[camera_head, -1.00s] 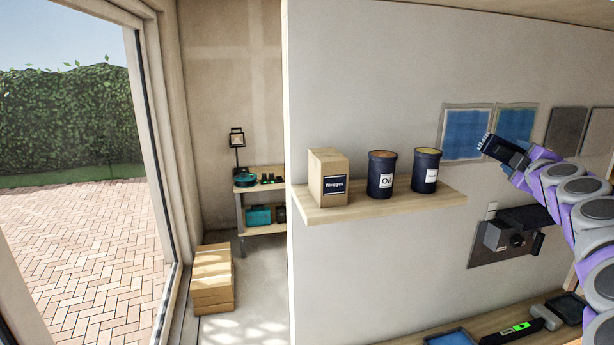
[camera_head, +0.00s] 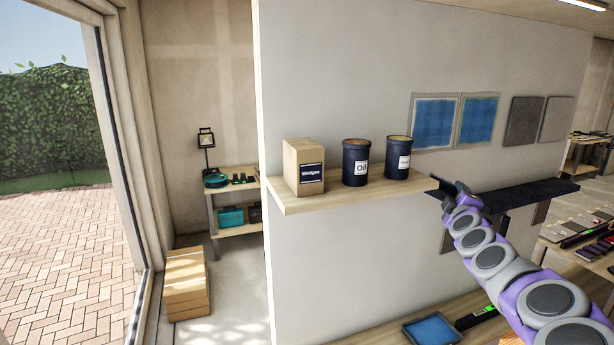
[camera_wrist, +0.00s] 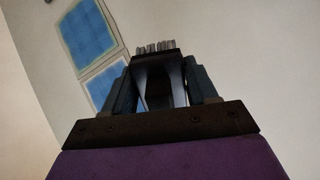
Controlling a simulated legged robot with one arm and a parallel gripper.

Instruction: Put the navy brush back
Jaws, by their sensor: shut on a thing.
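My gripper (camera_head: 455,190) is just off the right end of the wooden wall shelf (camera_head: 430,184), in front of the wall. In the wrist view, my gripper (camera_wrist: 160,85) is shut on the brush (camera_wrist: 156,48). Its pale grey bristles stick out past the fingertips; the rest is dark and mostly hidden between the fingers. In the head view the brush is too small and dark to tell from the fingers. On the shelf stand a navy pot labelled "Oil" (camera_head: 355,165) and a second navy pot (camera_head: 397,160), whose label I cannot read.
A cardboard box labelled "Wedges" (camera_head: 304,168) stands left of the pots. A dark ledge (camera_head: 535,192) runs along the wall right of my gripper. Blue panels (camera_head: 433,122) hang above. A bench with a blue tray (camera_head: 432,330) is below. The doorway floor at left holds stacked boxes (camera_head: 186,285).

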